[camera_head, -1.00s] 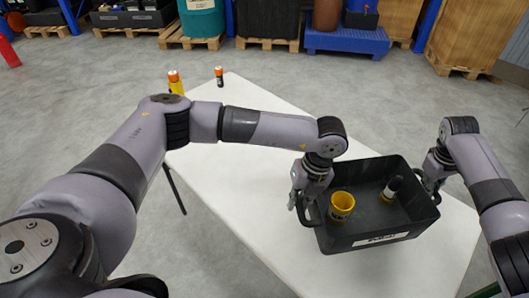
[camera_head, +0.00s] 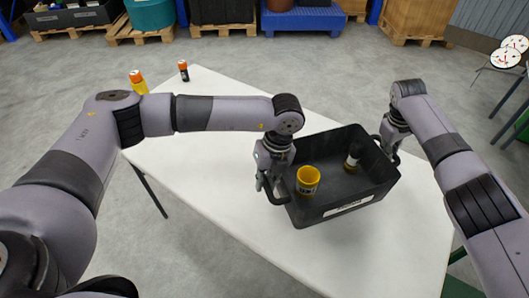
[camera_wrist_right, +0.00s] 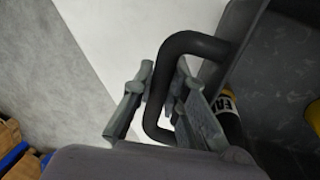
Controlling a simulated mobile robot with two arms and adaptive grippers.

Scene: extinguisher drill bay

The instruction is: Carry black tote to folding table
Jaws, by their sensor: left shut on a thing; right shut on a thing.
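The black tote (camera_head: 312,214) is upright over the white folding table (camera_head: 215,172), toward its right half. I cannot tell whether its base touches the tabletop. It holds a yellow cup-like item (camera_head: 308,181) and a dark bottle with a pale band (camera_head: 352,158). My left gripper (camera_head: 272,188) is shut on the tote's left handle. My right gripper (camera_head: 389,152) is shut on the right handle. In the right wrist view, my right gripper's fingers (camera_wrist_right: 158,100) are around the dark handle (camera_wrist_right: 192,44).
A yellow bottle with an orange cap (camera_head: 139,83) and a small black one with an orange cap (camera_head: 183,70) stand at the table's far left. The tabletop in front of the tote is clear. Pallets and a blue platform (camera_head: 300,19) stand behind.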

